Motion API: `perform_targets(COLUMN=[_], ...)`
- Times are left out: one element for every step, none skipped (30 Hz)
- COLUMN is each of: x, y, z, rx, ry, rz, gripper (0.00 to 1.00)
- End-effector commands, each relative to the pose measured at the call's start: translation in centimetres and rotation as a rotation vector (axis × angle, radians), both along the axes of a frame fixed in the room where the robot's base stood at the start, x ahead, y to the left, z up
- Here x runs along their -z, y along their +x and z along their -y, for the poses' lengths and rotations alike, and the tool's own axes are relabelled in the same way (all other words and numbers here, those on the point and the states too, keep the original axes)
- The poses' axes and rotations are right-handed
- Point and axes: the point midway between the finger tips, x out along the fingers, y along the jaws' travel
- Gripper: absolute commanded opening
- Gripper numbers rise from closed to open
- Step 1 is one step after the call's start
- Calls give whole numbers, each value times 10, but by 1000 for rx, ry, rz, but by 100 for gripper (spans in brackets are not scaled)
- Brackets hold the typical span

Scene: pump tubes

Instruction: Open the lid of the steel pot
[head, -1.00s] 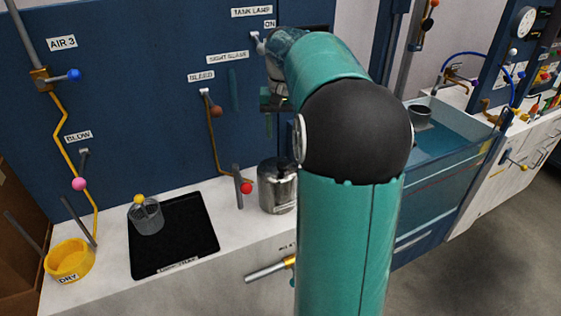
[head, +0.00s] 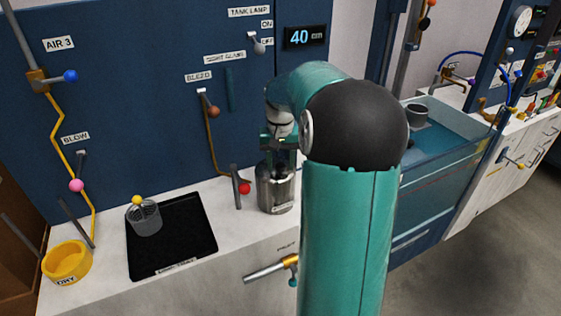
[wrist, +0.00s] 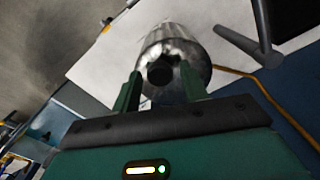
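The steel pot (head: 275,194) stands on the white counter, right of the red-knobbed valve. Its lid (wrist: 181,58) is on, with a dark round knob (wrist: 158,73) on top, seen in the wrist view. My gripper (head: 279,165) points down right above the pot and hides the lid in the head view. In the wrist view, the two green fingers of my gripper (wrist: 160,84) are apart, one on each side of the knob. I see gaps between fingers and knob, but cannot tell how far down the fingertips reach.
The red-knobbed valve lever (head: 243,187) stands close left of the pot. A black tray (head: 185,240) with a clear beaker (head: 145,217) and a yellow DRY bowl (head: 67,263) are farther left. The water tank (head: 455,125) is to the right.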

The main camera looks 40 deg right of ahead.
Motion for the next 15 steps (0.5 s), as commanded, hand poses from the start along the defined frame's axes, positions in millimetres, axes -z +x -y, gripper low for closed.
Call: perform_targets(x=[0, 0, 0, 0, 0, 0, 0, 0, 0, -1, -1, -1, -1, -2, -2], y=[0, 0, 0, 0, 0, 0, 0, 0, 0, 0, 0, 1, 1, 2, 2], z=[0, 0, 0, 0, 0, 0, 0, 0, 0, 0, 0, 0, 0, 0, 0], rx=[0, 0, 0, 0, 0, 0, 0, 0, 0, 0, 0, 0, -1, -1, -1], ry=[0, 0, 0, 0, 0, 0, 0, 0, 0, 0, -1, -1, -1, -1, -1], rz=[0, 0, 0, 0, 0, 0, 0, 0, 0, 0, 1, 1, 1, 1, 2], gripper=[33, 27, 19, 13, 7, 0, 0, 0, 0, 0, 0, 0, 0, 0, 0])
